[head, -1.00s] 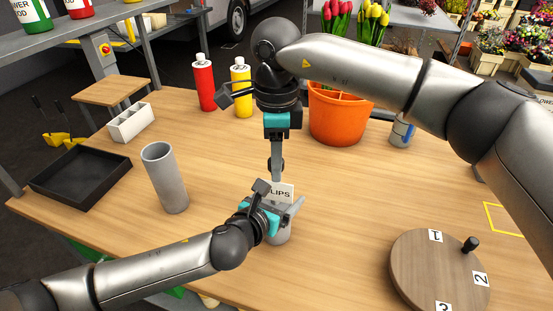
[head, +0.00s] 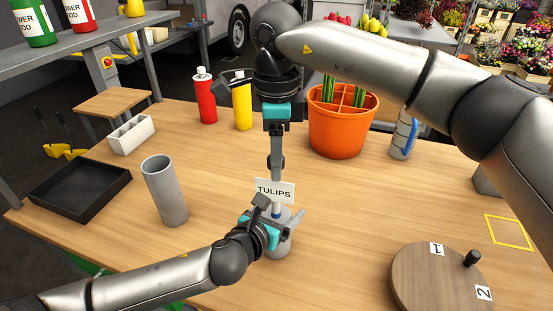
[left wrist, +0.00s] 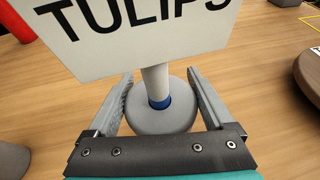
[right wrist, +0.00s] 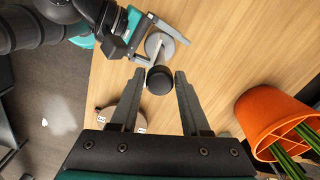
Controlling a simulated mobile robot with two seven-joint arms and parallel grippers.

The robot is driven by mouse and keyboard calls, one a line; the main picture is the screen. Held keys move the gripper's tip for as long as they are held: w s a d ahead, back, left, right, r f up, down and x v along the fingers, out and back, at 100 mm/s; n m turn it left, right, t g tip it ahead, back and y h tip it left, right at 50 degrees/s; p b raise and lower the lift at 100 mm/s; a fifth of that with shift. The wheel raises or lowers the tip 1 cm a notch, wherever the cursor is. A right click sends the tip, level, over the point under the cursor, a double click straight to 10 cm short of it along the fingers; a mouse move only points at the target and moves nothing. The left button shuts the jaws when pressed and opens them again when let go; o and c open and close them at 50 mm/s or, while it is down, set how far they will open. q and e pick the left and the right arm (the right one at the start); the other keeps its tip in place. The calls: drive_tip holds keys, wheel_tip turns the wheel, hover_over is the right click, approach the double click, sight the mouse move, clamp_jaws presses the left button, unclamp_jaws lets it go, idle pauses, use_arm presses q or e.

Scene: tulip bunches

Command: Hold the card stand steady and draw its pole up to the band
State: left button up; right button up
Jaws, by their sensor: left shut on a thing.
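The card stand has a white card (head: 275,191) reading TULIPS, a pole with a dark knob (right wrist: 160,80) on top, and a round grey base (left wrist: 163,117). A blue band (left wrist: 159,103) shows on the pole just above the base, below the card. My left gripper (head: 279,223) is shut on the base, one finger on each side. My right gripper (right wrist: 160,78) points down from above, its fingers close on both sides of the knob and apparently shut on it. Finger contact is hard to see.
A grey cylinder (head: 165,192) and a black tray (head: 80,188) stand at the left. Red (head: 205,97) and yellow (head: 241,103) bottles and an orange bucket (head: 337,133) are behind. A round wooden turntable (head: 430,280) is at the front right.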

use_arm(q)
drive_tip(key=shift+f, duration=0.1)
use_arm(e)
drive_tip(key=o, duration=0.3)
wheel_tip(320, 180, up, 12)
idle(0.5)
use_arm(q)
drive_tip(key=o, duration=1.6)
drive_tip(key=shift+c, duration=0.2)
drive_tip(key=shift+s, duration=0.15)
